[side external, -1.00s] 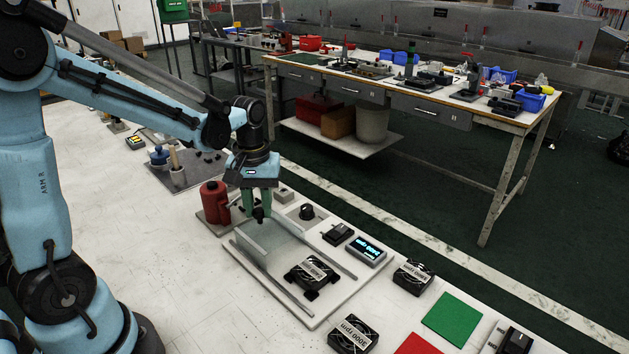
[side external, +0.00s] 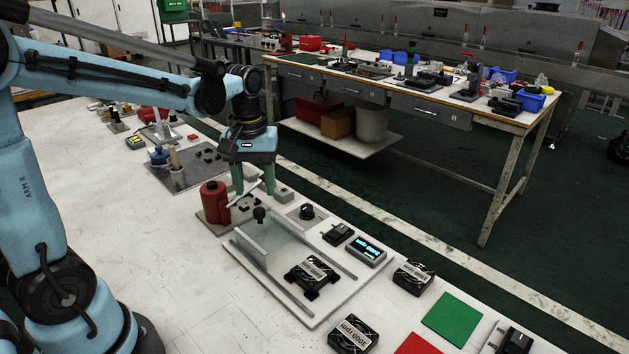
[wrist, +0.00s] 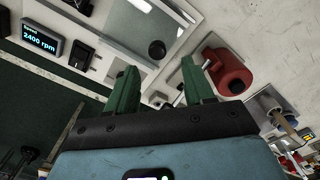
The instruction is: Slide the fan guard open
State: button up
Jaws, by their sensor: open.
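The fan guard (side external: 283,240) is a clear plate with a pale upright front edge and a black knob (side external: 259,214). It sits at the upper-left end of two rails on a white base. The fan (side external: 312,274), black with a white label, lies on the base just beyond the guard's lower-right edge and looks uncovered. My gripper (side external: 253,190) is open and empty, with green fingers raised above and slightly behind the knob, clear of it. In the wrist view the knob (wrist: 156,50) shows beyond the open fingertips (wrist: 160,77).
A red canister (side external: 214,201) stands left of the guard, close to my gripper. A lit display (side external: 367,250) reads 2400 rpm in the wrist view. Black dials and switches line the base's right side. More labelled fans (side external: 413,277) and a green square (side external: 453,318) lie nearer the front right.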

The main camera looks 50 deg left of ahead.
notch_tip(320, 180, up, 7)
dwell(0.4)
jog(key=s+d+f+m+t, duration=0.5)
jog(key=d+m+t, duration=0.2)
jog(key=d+m, duration=0.1)
jog(key=shift+s+f+m, duration=0.25)
jog(key=shift+f+m, duration=0.1)
jog(key=shift+m, duration=0.15)
dwell(1.3)
